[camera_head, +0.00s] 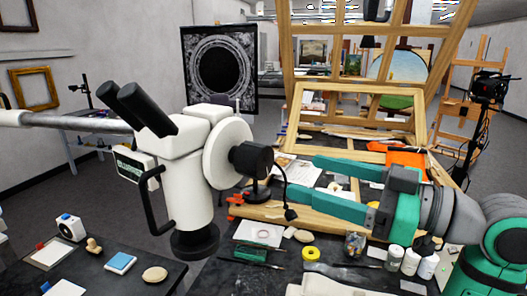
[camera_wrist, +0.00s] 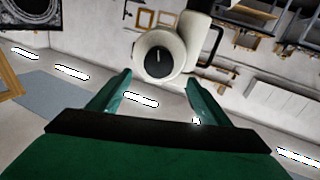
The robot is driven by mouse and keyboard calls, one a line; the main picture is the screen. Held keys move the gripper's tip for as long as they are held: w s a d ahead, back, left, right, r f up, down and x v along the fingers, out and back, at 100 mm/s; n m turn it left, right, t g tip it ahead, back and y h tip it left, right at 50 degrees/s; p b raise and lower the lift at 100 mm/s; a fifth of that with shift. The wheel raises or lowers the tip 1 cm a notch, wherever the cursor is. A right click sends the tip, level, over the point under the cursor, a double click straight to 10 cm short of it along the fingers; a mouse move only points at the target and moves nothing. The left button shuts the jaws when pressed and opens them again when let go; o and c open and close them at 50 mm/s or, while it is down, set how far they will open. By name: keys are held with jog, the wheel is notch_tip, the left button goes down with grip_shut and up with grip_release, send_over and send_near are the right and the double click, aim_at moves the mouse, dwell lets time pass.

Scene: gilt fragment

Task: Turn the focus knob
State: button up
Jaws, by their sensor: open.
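The white microscope (camera_head: 185,170) with black eyepieces stands on an arm at left centre in the head view. Its black focus knob (camera_head: 250,160) sticks out to the right from a round white housing (camera_head: 224,150). In the wrist view the dark knob (camera_wrist: 158,61) faces me with a pale line mark, on the white housing (camera_wrist: 144,52). My gripper (camera_head: 303,178) is open and empty, with its green fingers pointing left at the knob. In the wrist view the knob is just beyond and between my fingertips (camera_wrist: 159,78), apart from them.
A wooden easel frame (camera_head: 345,118) stands behind my gripper. Below lies a cluttered table with a yellow tape roll (camera_head: 311,253), white bottles (camera_head: 411,261) and an orange item (camera_head: 408,159). A dark table (camera_head: 110,262) is at lower left. A black cable hangs near the knob.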

aim_at(266, 162)
jog(key=x, duration=1.1)
jog(key=shift+w+d, duration=0.1)
jog(key=shift+w, duration=0.05)
jog(key=c, duration=1.1)
jog(key=shift+o, duration=0.2)
jog(key=shift+d+m, duration=0.1)
jog(key=shift+m, duration=2.8)
jog(key=shift+w, duration=0.1)
